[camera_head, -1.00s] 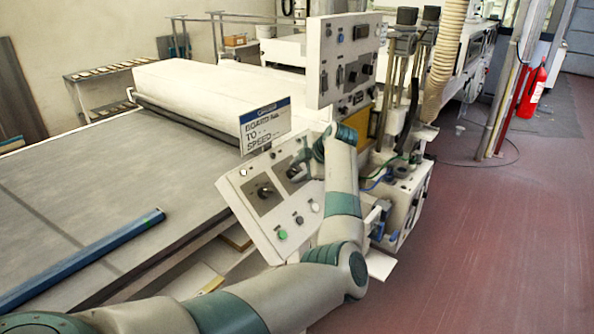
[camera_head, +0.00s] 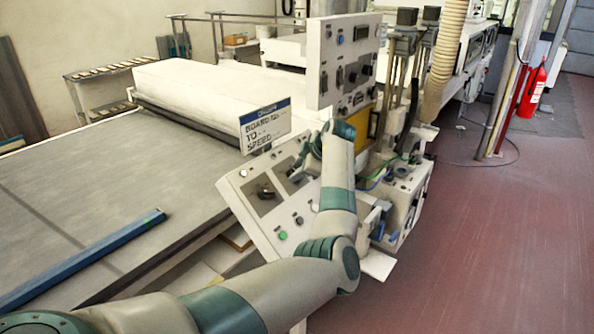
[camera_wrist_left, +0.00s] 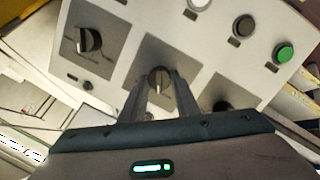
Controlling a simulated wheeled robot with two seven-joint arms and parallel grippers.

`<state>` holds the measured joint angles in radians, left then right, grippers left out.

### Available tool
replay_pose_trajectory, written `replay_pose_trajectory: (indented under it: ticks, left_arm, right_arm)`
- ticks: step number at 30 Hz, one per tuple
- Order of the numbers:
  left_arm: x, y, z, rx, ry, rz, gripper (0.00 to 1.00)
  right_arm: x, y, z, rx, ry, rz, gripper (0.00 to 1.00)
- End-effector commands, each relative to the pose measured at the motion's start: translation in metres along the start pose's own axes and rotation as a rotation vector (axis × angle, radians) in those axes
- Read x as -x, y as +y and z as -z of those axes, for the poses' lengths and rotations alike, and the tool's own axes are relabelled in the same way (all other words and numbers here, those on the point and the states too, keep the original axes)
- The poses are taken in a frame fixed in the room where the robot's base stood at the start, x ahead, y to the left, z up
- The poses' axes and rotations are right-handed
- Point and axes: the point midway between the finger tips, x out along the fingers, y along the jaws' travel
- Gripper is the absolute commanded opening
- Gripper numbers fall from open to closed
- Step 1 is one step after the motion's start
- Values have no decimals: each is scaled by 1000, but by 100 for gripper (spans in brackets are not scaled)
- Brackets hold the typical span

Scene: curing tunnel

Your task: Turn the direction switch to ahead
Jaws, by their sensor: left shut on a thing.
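A white slanted control panel (camera_head: 235,189) carries rotary switches on dark grey plates and a row of push buttons. In the left wrist view, my left gripper (camera_wrist_left: 157,92) is shut on the middle rotary switch (camera_wrist_left: 159,76), a dark round knob with a pale pointer mark. A second rotary switch (camera_wrist_left: 88,40) shows to its left, and a third dark knob (camera_wrist_left: 221,105) is partly hidden beside the right finger. In the head view, my left gripper (camera_head: 298,173) reaches the panel from the right and hides part of it. The switch labels are too small to read. My right gripper is out of view.
A green button (camera_wrist_left: 284,54) and a black button (camera_wrist_left: 243,25) sit near the gripped switch. A sign (camera_head: 265,126) stands above the panel. An upright control box (camera_head: 342,60) is behind. The wide belt (camera_head: 90,185) lies left; red floor is free at right.

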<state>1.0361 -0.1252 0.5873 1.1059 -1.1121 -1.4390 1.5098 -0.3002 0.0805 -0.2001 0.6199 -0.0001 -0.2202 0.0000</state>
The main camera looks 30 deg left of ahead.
Motion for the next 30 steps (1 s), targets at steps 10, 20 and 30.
replay_pose_trajectory:
  ticks: [10, 20, 30]
  left_arm:
    - [2, 4, 2, -326, -18, 44, 6]
    - [2, 6, 2, -637, -35, 87, 6]
    - [1, 7, 1, -949, -53, 130, 6]
  right_arm:
    - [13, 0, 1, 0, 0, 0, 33]
    - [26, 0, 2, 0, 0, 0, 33]
    - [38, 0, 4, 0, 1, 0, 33]
